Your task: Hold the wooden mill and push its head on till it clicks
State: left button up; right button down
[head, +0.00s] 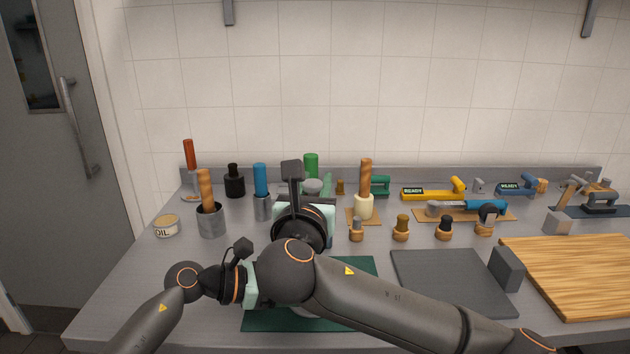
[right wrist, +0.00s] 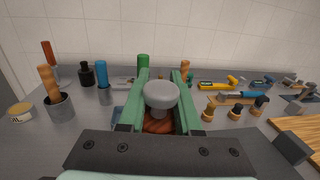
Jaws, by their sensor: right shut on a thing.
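My right gripper (right wrist: 160,95) has its green fingers on both sides of a part with a round grey knob and reddish-brown wood below, which looks like the mill's head (right wrist: 160,96). In the head view the grey top of the mill's head (head: 313,186) shows just beyond my right wrist, beside a green finger. The underside of the head is hidden. My left arm comes in from the left over the dark green mat (head: 360,268); its wrist shows, but its fingers are hidden behind my right arm. The mill's body cannot be made out.
A steel cup with a wooden-handled tool (head: 210,220) and an oil tin (head: 166,225) stand at left. Several small knobbed pieces (head: 401,228) stand right of my right wrist. A grey slab (head: 450,282), grey block (head: 507,268) and wooden board (head: 580,275) lie at right.

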jog(key=shift+f, duration=0.15)
notch_tip(320, 180, down, 8)
jog(key=shift+r, duration=0.25)
dwell(0.4)
jog(key=shift+f, duration=1.6)
dwell(0.5)
jog(key=c, duration=0.5)
grip_release()
jog(key=s, duration=0.5)
jog(key=s+a, duration=0.1)
jog(key=s, duration=0.2)
jog(key=shift+c, duration=0.3)
dwell(0.4)
